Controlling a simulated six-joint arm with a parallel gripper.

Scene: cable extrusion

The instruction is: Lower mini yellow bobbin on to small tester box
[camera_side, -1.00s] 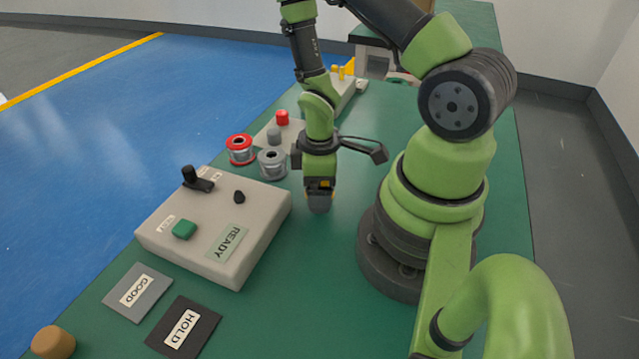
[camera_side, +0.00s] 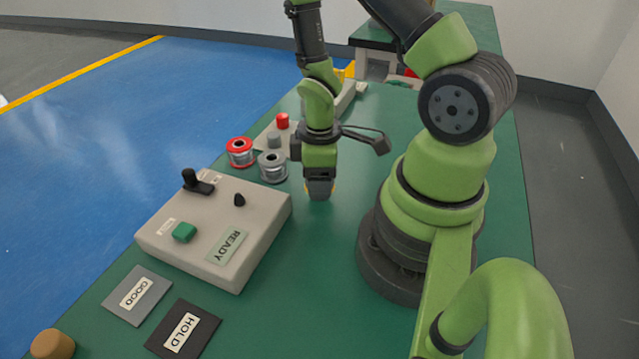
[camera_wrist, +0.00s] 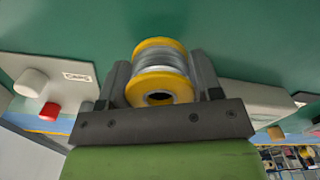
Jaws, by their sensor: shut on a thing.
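The mini yellow bobbin (camera_wrist: 161,68), with yellow flanges and silver wire, sits between my gripper's fingers in the wrist view. My gripper (camera_side: 319,191) is shut on it, above the green table in the side view. There the fingers hide most of the bobbin, and only a bit of yellow shows. The light grey tester box (camera_side: 215,222), with a READY plate, a green button and black knobs, lies left of and nearer the camera than my gripper. My gripper is apart from the box. Part of a grey box (camera_wrist: 250,100) shows at the right in the wrist view.
A red bobbin (camera_side: 240,151) and a grey bobbin (camera_side: 272,166) stand behind the box. A small pale base with a red cap (camera_side: 282,121) is beyond them. GOOD (camera_side: 137,294) and HOLD (camera_side: 182,328) plates lie in front. Bare green table surrounds my gripper's right side.

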